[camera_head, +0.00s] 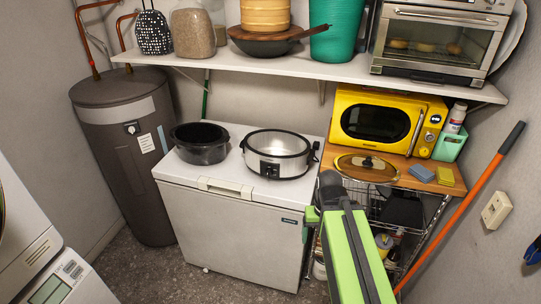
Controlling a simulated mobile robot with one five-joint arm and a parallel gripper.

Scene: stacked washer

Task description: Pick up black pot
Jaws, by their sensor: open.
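The black pot (200,148) is an open, dark oval pot. It stands upright on the left part of the white chest freezer's top (232,184). My green and dark grey arm reaches up from the bottom of the picture. My gripper (328,190) is at its far end, in front of the freezer's right edge and the wire cart. It is open, apart from the black pot and to its right. The fingers are small and partly hidden by the arm.
A silver and black slow cooker (277,153) stands right of the pot. A shelf (300,66) with containers and a toaster oven hangs above. A cart at right carries a yellow microwave (385,120) and a lid (366,166). A grey tank (125,150) stands left. Floor shows lower left.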

